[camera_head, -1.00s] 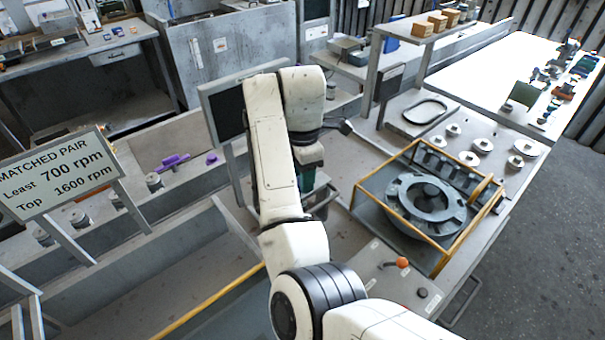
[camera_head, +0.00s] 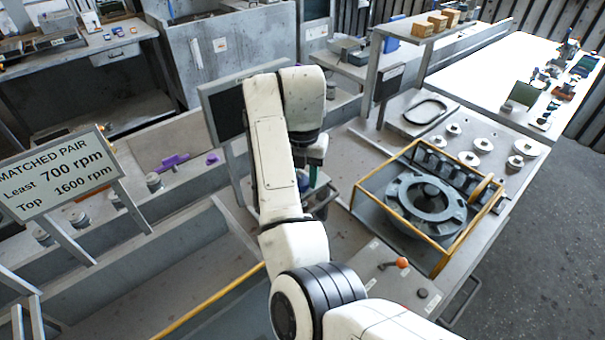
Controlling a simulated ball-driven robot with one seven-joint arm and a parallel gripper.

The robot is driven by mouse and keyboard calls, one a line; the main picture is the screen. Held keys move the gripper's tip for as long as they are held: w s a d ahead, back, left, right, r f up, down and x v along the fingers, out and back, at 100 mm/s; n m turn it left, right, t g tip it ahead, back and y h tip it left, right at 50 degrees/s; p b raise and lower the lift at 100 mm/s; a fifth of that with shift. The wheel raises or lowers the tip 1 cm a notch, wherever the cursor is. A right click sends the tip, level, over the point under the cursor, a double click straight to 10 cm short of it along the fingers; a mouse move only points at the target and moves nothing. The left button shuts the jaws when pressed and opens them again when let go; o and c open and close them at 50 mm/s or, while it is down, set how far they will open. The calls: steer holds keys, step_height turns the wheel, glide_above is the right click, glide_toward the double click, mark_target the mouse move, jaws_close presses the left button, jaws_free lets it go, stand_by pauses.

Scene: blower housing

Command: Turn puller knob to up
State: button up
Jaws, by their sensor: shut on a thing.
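My gripper (camera_head: 313,178) hangs low beyond my white forearm, beside the dark screen at the centre of the view. Much of it is hidden by my arm. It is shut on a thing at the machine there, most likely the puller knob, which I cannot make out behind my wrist. The knob's pointing direction cannot be seen.
A dark screen (camera_head: 222,112) stands close left of my wrist. A yellow-framed fixture (camera_head: 400,225) holds a grey ring housing (camera_head: 412,200) on the right. An orange-knobbed lever (camera_head: 402,262) sits in front of it. Several metal discs lie farther right.

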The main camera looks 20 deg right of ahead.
steer(key=shift+n, duration=0.8)
steer(key=o, duration=1.1)
steer(key=shift+c, duration=0.2)
